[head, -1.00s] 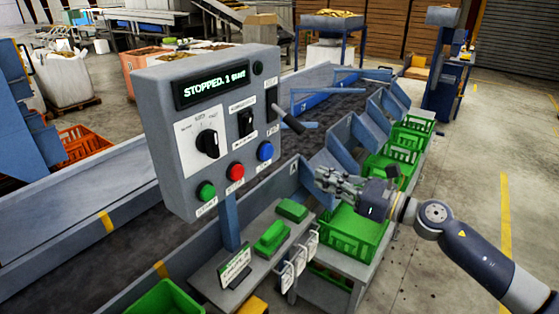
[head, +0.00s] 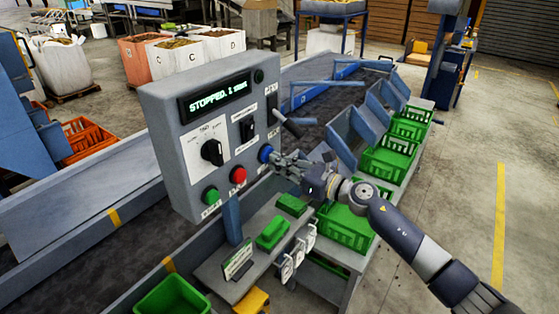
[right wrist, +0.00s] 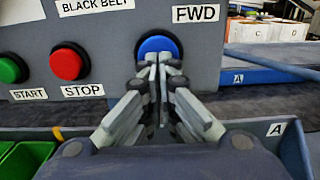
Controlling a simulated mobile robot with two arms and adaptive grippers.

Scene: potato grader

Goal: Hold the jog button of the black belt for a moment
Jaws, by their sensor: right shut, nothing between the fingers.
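The grey control box (head: 160,110) stands over the black belt (head: 140,220). Its display (head: 218,94) reads "STOPPED, 1 start". The blue button (head: 265,153) sits at the lower right of the panel; in the right wrist view the blue button (right wrist: 158,45) is below a "FWD" label. My right gripper (head: 276,158) is shut and empty, its fingertips at the blue button. In the right wrist view the fingertips (right wrist: 158,60) overlap the button's lower part; I cannot tell whether they touch it. My left gripper is not in view.
A red stop button (head: 238,174) and a green start button (head: 211,195) are to the left of the blue one. Green crates (head: 345,228) line the right side. Open floor lies further right.

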